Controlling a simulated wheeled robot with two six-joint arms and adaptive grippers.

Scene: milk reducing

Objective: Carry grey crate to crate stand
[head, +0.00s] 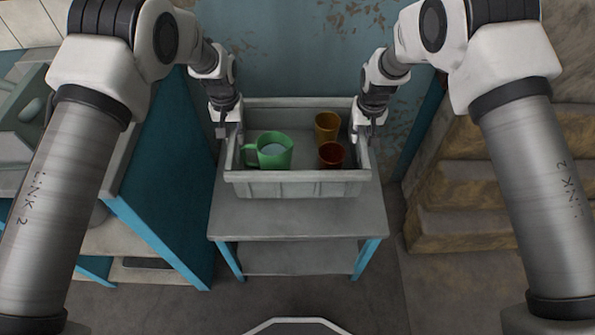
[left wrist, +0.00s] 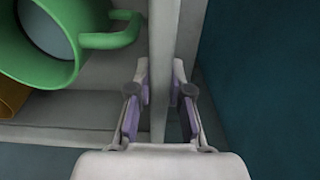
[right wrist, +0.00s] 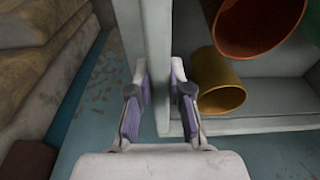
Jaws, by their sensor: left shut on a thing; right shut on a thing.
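The grey crate (head: 297,189) is over the top of the grey stand with blue legs (head: 300,222). Whether it rests on the top or hangs just above it I cannot tell. Inside it are a green mug (head: 270,151) with pale liquid, a yellow-brown cup (head: 327,127) and a red-brown cup (head: 331,155), all upright. My left gripper (head: 229,137) is shut on the crate's left wall, which runs between its fingers in the left wrist view (left wrist: 160,95). My right gripper (head: 369,130) is shut on the right wall, also between its fingers in the right wrist view (right wrist: 160,95).
A blue panel (head: 165,185) of a cabinet stands close on the left. Brown stepped blocks (head: 455,200) stand on the right. A worn blue wall (head: 290,60) is behind the crate. The stand has a lower shelf (head: 300,257). Floor is clear in front.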

